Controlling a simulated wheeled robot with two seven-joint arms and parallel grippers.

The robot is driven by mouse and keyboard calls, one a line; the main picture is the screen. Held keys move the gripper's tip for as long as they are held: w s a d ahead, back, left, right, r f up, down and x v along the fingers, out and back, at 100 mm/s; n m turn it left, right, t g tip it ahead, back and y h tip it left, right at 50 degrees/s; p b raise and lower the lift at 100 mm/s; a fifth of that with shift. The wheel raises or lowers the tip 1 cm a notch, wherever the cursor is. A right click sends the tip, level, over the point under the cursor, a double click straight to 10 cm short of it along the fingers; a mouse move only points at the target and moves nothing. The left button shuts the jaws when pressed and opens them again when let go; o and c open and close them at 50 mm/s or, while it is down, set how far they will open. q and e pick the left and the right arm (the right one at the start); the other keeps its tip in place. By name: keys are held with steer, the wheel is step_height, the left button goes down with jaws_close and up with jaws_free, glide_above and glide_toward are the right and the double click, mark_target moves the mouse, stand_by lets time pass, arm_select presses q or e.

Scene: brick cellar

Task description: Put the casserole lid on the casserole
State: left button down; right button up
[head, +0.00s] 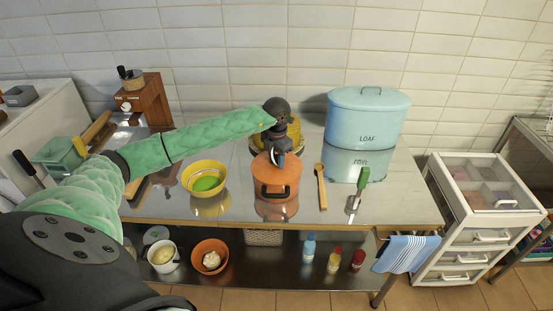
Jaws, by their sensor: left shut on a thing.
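My left gripper (277,158) comes in from the left over the steel table and points down. It is shut on the orange casserole lid (266,172) at its top middle. The orange casserole (277,207) is directly under the lid near the table's front edge, and the lid covers its mouth in this view. I cannot tell whether the lid rests fully on the rim or is slightly above it. The gripper hides the lid's knob. My right gripper is not in view.
A yellow bowl (205,170) is left of the casserole, and a yellow patterned vessel (293,133) is behind it. A wooden spoon (321,186), a green-handled spatula (360,185) and a blue LOAF bin (367,118) are to the right.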

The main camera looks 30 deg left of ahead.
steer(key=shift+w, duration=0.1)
arm_select(q)
steer(key=shift+f, duration=0.15)
steer(key=c, duration=1.1)
jaws_free()
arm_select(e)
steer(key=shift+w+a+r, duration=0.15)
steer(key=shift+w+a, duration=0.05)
arm_select(q)
steer(key=shift+r, duration=0.25)
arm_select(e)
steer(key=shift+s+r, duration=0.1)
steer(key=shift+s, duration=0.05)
